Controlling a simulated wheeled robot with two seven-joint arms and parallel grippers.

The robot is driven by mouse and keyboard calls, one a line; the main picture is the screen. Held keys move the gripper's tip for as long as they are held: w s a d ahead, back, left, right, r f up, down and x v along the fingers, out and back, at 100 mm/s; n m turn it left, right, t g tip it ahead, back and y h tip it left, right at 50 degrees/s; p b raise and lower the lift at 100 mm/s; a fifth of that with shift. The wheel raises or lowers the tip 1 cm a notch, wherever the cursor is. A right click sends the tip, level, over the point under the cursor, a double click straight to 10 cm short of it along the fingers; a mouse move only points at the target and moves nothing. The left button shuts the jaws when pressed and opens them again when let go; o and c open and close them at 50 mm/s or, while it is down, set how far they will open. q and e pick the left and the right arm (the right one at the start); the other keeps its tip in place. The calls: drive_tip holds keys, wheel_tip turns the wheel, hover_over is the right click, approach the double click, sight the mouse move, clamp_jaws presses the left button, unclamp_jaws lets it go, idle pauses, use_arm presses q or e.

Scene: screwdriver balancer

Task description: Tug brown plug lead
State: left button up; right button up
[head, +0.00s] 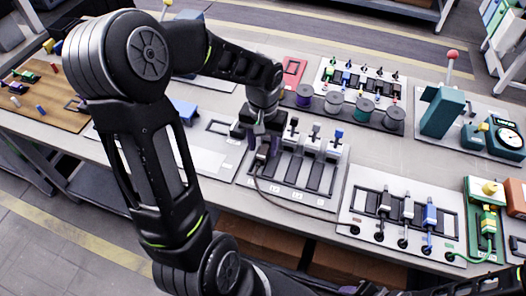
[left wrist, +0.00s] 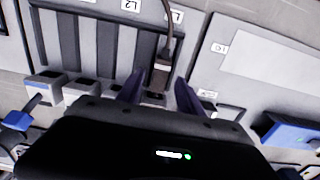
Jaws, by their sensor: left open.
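The brown plug (left wrist: 160,76) sits at the end slot of a grey slotted panel (head: 318,198), and its lead (left wrist: 168,25) runs away from it. In the head view the plug (head: 262,155) is partly covered by my left gripper, and its dark lead (head: 290,208) curves across the panel's front edge toward the right. My left gripper (left wrist: 160,82) is open, with one dark purple finger on each side of the plug. I cannot tell whether the fingers touch it. My right gripper is not clearly seen.
Other plugs (head: 314,134) stand in the neighbouring slots, close to the left gripper. Several spools (head: 334,104) stand behind. A panel with black and blue plugs (head: 407,208) lies to the right, and a blue block (left wrist: 292,132) shows in the wrist view.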

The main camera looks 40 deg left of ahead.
sight(263, 151)
use_arm(q)
drive_tip(key=shift+r+p, duration=1.6)
drive_tip(key=shift+r, duration=1.1)
